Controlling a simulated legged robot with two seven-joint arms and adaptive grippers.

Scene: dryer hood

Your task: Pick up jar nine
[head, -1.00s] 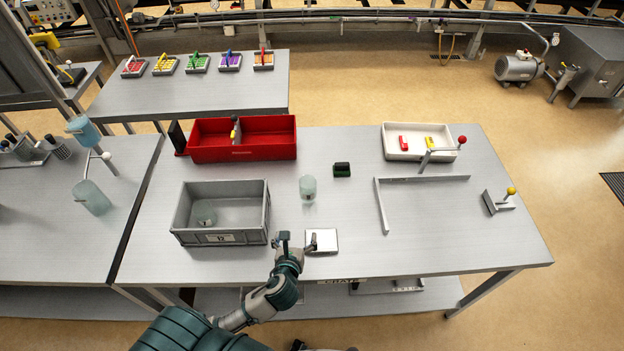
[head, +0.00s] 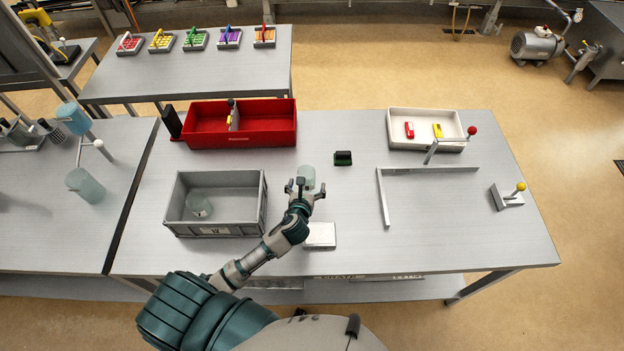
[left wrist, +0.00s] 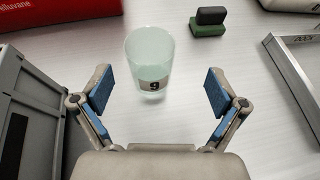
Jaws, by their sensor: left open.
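Jar nine (left wrist: 149,62) is a pale green translucent jar with a "9" on its label. In the left wrist view it stands upright on the table, ahead of and between the fingers of my left gripper (left wrist: 160,92). In the head view the jar (head: 307,172) shows just beyond the left gripper (head: 305,187), which partly hides it. The left gripper is open and empty, with a finger toward each side of the jar and no visible contact. My right gripper is not in view.
A grey crate (head: 262,212) holding another jar (head: 199,205) stands left of the gripper. A red bin (head: 265,138) is behind. A metal angle rail (head: 384,200) is farther right.

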